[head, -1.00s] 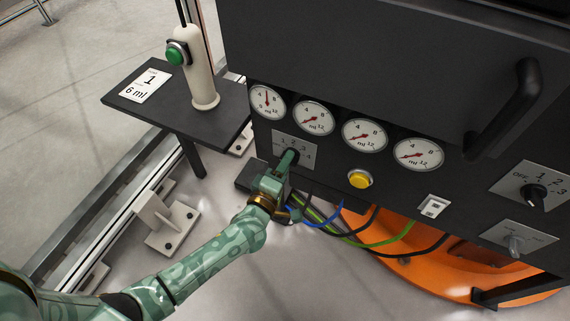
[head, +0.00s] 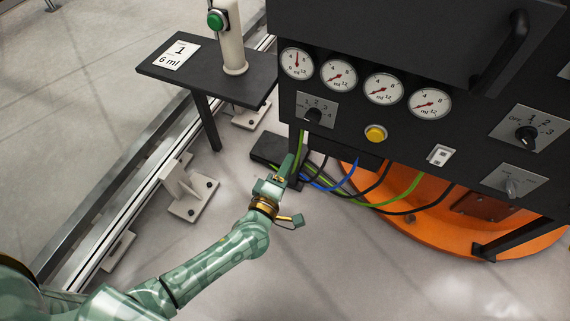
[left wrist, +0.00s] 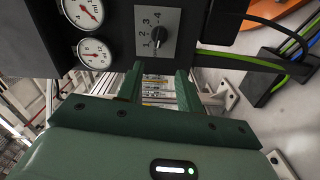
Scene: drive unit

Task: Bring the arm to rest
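My left arm comes in from the lower left in the head view. Its gripper (head: 286,168) is just below the front of the dark control panel, apart from the small black selector knob (head: 313,115). In the left wrist view the two green fingers (left wrist: 160,78) stand apart with nothing between them. The knob also shows there (left wrist: 158,35), on its numbered plate beyond the fingertips. My right gripper is not in view.
The panel carries several round gauges (head: 383,88), a yellow button (head: 376,133) and a larger rotary switch (head: 527,135). Cables (head: 345,187) hang close to the right of my gripper. A black side table (head: 205,78) holds a green-button post (head: 231,45). Floor is clear below the arm.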

